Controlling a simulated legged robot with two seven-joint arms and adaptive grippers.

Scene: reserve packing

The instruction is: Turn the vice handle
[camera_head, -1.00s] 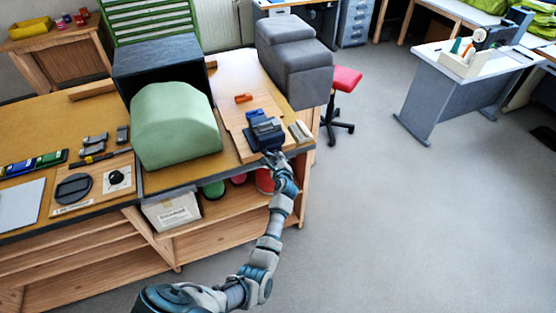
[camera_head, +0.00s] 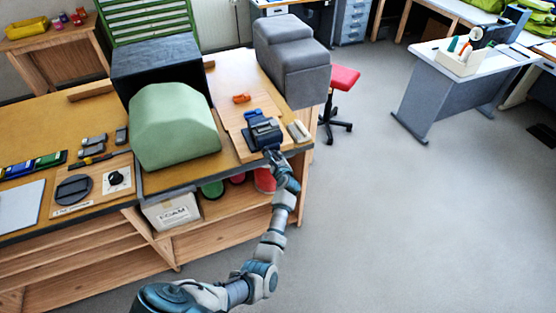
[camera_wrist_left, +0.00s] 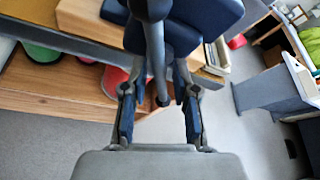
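The vice (camera_head: 263,132) is dark blue and grey and stands near the front right corner of the workbench. It also shows at the top of the left wrist view (camera_wrist_left: 192,22). The vice handle (camera_wrist_left: 157,62) is a grey bar with a round end, running down the middle of that view. My left gripper (camera_head: 272,153) is at the front of the vice. In the wrist view its two fingers (camera_wrist_left: 159,105) are spread apart, one on each side of the handle, with gaps visible. In the head view the handle is too small to make out. My right gripper is not in view.
A green foam block (camera_head: 173,127) stands left of the vice. An orange piece (camera_head: 241,98) lies behind it and a pale block (camera_head: 299,131) right of it. Grey cushioned blocks (camera_head: 300,67) stand at the back right. The floor right of the bench is open.

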